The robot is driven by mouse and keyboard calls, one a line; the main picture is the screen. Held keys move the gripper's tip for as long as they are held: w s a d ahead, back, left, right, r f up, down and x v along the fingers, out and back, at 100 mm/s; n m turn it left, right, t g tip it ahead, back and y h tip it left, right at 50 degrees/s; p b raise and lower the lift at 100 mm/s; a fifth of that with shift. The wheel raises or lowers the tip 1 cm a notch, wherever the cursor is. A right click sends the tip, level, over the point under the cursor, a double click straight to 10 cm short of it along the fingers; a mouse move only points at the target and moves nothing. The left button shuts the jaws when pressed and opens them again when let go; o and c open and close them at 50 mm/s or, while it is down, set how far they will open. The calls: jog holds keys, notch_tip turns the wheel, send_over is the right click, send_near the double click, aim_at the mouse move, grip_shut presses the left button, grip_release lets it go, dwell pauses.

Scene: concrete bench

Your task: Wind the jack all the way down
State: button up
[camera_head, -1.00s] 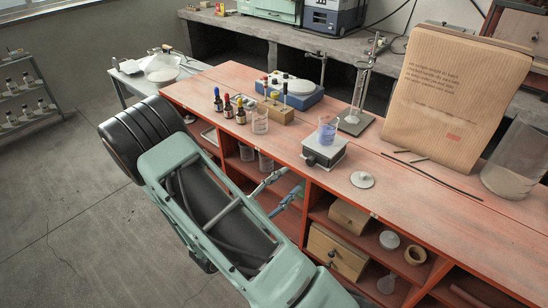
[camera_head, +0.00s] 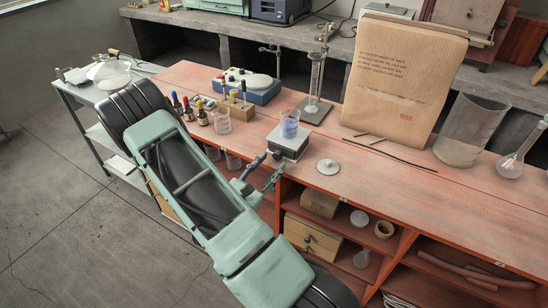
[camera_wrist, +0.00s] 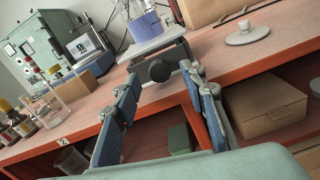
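The jack (camera_head: 291,146) is a small lab jack with a pale top plate, standing near the front edge of the red bench. A beaker of blue-violet liquid (camera_head: 289,125) stands upright on it. Its round dark knob (camera_wrist: 159,70) faces me in the wrist view, on the jack's front side. My gripper (camera_head: 270,166) is open and empty just in front of the jack, close to the bench edge. In the wrist view my gripper (camera_wrist: 162,82) has its blue-padded fingers spread to either side of the knob's line. The knob appears beyond the fingertips; I see no contact.
Dropper bottles (camera_head: 189,111) and an empty beaker (camera_head: 222,121) stand left of the jack. A round white lid (camera_head: 327,167) lies to its right. A paper bag (camera_head: 405,85) stands behind. Open shelves with a wooden box (camera_wrist: 265,106) lie below the bench top.

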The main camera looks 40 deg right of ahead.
aim_at(278, 156)
jog(key=shift+x, duration=1.5)
jog(key=shift+c, duration=0.4)
grip_shut()
